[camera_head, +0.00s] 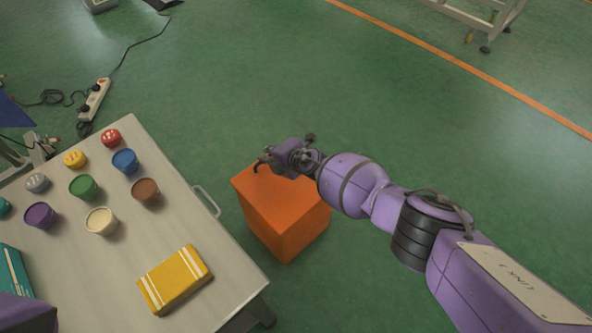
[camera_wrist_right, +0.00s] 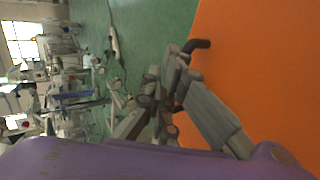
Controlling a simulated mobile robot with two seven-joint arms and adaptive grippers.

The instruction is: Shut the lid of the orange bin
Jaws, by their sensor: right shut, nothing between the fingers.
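The orange bin (camera_head: 285,218) stands on the green floor to the right of the table in the head view. Its top looks flat and covered, so the lid (camera_head: 274,194) appears to lie down on it. My right gripper (camera_head: 259,164) is at the bin's far top edge, shut and empty. In the right wrist view its fingers (camera_wrist_right: 180,75) are together beside a large orange surface (camera_wrist_right: 265,75) of the bin. I cannot tell whether they touch it. My arm hides the bin's far right top corner. The left gripper does not show.
A table (camera_head: 205,235) with several coloured cups, a yellow box (camera_head: 174,279) and a side handle (camera_head: 207,201) stands left of the bin. A power strip (camera_head: 95,99) with cables lies on the floor behind the table. The floor beyond the bin is clear.

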